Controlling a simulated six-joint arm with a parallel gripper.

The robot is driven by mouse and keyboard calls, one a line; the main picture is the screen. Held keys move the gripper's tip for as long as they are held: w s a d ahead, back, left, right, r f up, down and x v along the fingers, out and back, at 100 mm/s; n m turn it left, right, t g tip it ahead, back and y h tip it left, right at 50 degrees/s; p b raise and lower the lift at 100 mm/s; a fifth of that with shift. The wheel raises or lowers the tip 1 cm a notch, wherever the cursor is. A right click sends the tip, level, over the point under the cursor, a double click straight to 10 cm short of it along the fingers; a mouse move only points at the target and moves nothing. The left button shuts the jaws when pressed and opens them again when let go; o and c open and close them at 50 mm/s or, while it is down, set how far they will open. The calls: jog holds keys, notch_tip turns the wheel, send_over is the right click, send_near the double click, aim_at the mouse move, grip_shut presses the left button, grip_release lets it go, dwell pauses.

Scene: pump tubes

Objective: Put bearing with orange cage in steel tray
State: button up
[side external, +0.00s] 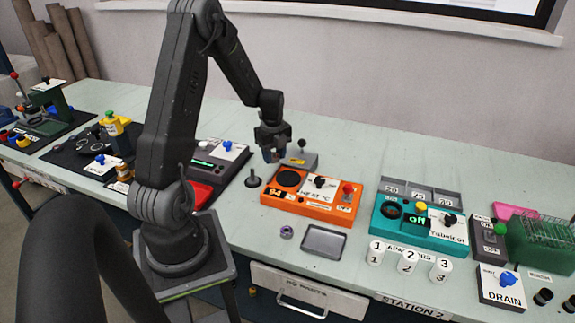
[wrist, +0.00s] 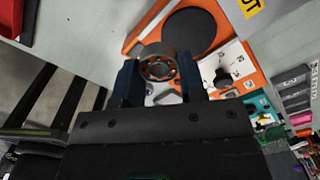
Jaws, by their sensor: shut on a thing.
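My gripper (side external: 271,153) is raised above the bench, behind the orange heater unit in the side view. In the wrist view my gripper (wrist: 159,72) is shut on a ring-shaped bearing with an orange cage (wrist: 158,68), held between the two fingertips. In the side view the held bearing is too small to make out clearly. The steel tray (side external: 324,241) lies empty on the bench in front of the heater, lower and nearer the camera than my gripper. In the wrist view the tray is mostly hidden behind the fingers and bearing.
A second bearing with a purple cage (side external: 287,232) lies just left of the tray. The orange heater (side external: 307,193) with its dark round plate stands between gripper and tray. A dark post on a base (side external: 253,178) stands left of the heater. White numbered cylinders (side external: 407,261) stand right.

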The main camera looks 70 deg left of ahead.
jog(key=s+a+r, duration=0.3)
jog(key=s+r, duration=0.1)
jog(key=s, duration=0.2)
jog(key=m, duration=0.9)
send_over(323, 245)
notch_tip(323, 245, down, 10)
jog(key=shift+a+f, duration=0.15)
jog(key=shift+f, duration=0.1)
jog(key=shift+w+f, duration=0.1)
jog(key=shift+d+f, duration=0.2)
jog(key=shift+f, duration=1.8)
jog(key=shift+f, duration=0.2)
jog(key=o, duration=0.9)
jog(key=shift+o, duration=0.2)
